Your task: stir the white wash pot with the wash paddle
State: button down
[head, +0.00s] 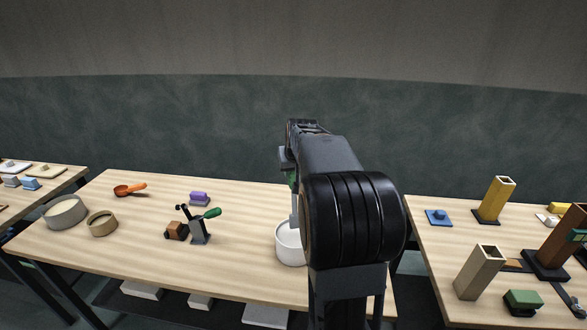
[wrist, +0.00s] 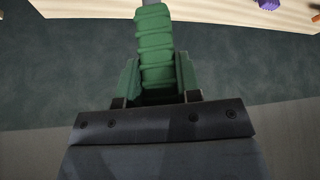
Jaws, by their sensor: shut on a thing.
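The white wash pot (head: 289,246) stands on the middle table, partly hidden behind my arm in the head view. My gripper (wrist: 158,82) is shut on the green ribbed handle of the wash paddle (wrist: 155,45). In the head view the paddle's pale shaft (head: 294,208) hangs down from my gripper (head: 291,172) to the mouth of the pot. The paddle's lower end is hidden, so I cannot tell how deep it sits or whether it touches the pot. The wrist view does not show the pot.
On the middle table (head: 130,255) are two round containers (head: 65,212) (head: 102,223), an orange scoop (head: 129,190), a purple block (head: 199,198) and a green-handled clamp device (head: 198,230). The right table holds upright tubes (head: 494,199) (head: 480,271) and a green block (head: 524,302). Bare wood lies left of the pot.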

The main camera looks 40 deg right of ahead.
jog(key=shift+f+b, duration=3.3)
jog(key=shift+f, duration=1.1)
jog(key=shift+a, duration=0.1)
